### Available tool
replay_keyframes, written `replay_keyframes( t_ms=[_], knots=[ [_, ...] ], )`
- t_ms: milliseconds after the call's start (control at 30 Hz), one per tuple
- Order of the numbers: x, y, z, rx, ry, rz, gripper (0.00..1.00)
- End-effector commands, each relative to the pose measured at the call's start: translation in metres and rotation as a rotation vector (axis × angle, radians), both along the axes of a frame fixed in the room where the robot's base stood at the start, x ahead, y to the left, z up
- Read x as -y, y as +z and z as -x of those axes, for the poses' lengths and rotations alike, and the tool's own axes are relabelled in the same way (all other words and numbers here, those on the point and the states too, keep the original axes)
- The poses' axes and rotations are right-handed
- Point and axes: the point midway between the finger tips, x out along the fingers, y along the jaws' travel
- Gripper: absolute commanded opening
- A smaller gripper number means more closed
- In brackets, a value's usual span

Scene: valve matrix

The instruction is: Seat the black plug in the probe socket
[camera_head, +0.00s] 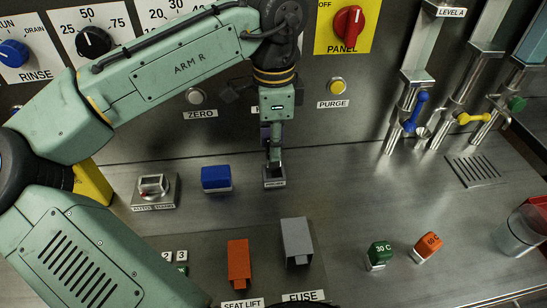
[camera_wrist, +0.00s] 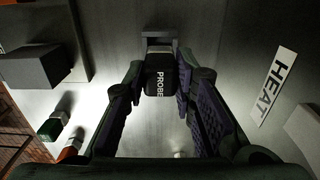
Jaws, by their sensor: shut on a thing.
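The black plug (camera_wrist: 159,82), marked PROBE, sits between the fingertips of my gripper (camera_wrist: 159,73) in the wrist view. My gripper is shut on it. In the head view my gripper (camera_head: 274,152) points down over the small grey probe socket (camera_head: 274,183) on the counter, and the plug is mostly hidden by the fingers. In the wrist view a grey block (camera_wrist: 160,34), which looks like the socket, lies just beyond the plug's far end. A pale band shows between them. I cannot tell how far the plug is in.
An orange cover (camera_head: 238,262) and a grey cover (camera_head: 296,240) stand in front. Green (camera_head: 379,253) and orange (camera_head: 428,246) cubes stand right. The counter directly right of the socket is clear.

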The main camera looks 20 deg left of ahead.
Motion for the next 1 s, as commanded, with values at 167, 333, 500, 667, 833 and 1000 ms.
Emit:
replay_keyframes(
  t_ms=[167,333,500,667,833,1000],
  knots=[
    [0.0,-0.014,0.0,0.001,0.002,-0.001,0.0],
    [-0.001,-0.037,0.0,0.0,0.002,-0.002,0.0],
    [0.0,-0.049,0.0,0.002,0.001,-0.001,0.0],
    [0.0,-0.046,0.0,0.001,0.001,0.001,0.0],
    [0.0,-0.049,0.0,0.001,0.0,0.002,0.0],
    [0.0,-0.049,0.0,0.001,0.001,0.0,0.33]
  ],
)
